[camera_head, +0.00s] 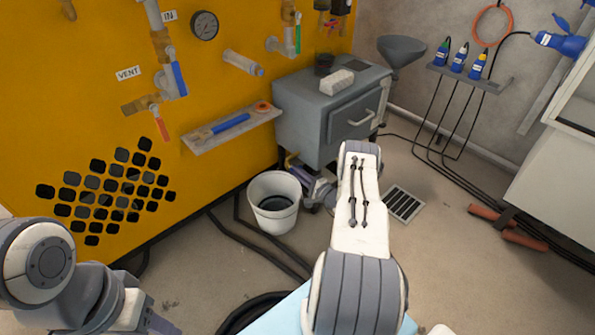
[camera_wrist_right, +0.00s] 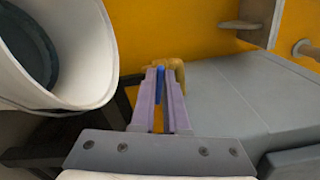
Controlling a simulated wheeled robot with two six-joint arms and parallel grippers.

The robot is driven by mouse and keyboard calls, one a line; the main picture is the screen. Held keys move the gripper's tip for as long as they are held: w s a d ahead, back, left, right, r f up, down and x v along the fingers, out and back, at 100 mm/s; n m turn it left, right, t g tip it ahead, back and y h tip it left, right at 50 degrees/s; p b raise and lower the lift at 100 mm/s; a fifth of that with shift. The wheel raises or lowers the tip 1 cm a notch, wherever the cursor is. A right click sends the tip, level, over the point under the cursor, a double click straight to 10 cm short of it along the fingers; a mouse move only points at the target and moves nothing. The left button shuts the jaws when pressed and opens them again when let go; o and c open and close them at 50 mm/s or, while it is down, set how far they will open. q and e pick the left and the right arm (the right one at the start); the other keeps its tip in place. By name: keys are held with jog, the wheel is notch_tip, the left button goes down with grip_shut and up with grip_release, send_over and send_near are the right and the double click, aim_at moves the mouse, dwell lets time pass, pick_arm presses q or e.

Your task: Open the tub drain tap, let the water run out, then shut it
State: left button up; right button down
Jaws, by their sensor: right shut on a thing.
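The grey tub (camera_head: 313,107) is a box-shaped unit on legs beside the yellow panel. Its drain tap (camera_wrist_right: 174,66) is brass with a blue handle (camera_wrist_right: 159,86), low on the tub's side. My right gripper (camera_head: 297,171) reaches down to it between bucket and tub. In the right wrist view its fingers (camera_wrist_right: 161,88) are shut on the blue handle. The tap is mostly hidden in the head view. A white bucket (camera_head: 264,188) stands left of the gripper with a dark surface inside. My left arm is at the lower left; its fingers cannot be made out.
A shelf (camera_head: 232,130) with a blue tool juts from the yellow panel (camera_head: 90,100) above the bucket. A floor grate (camera_head: 404,204) lies right of my right arm. Black hoses (camera_head: 262,245) cross the floor. A funnel (camera_head: 402,48) stands behind the tub.

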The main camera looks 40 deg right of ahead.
jog(key=shift+f+n+p, duration=0.1)
jog(key=shift+n+p, duration=0.35)
jog(key=shift+n, duration=1.15)
jog(key=c, duration=0.9)
grip_release()
jog(key=shift+s, duration=0.15)
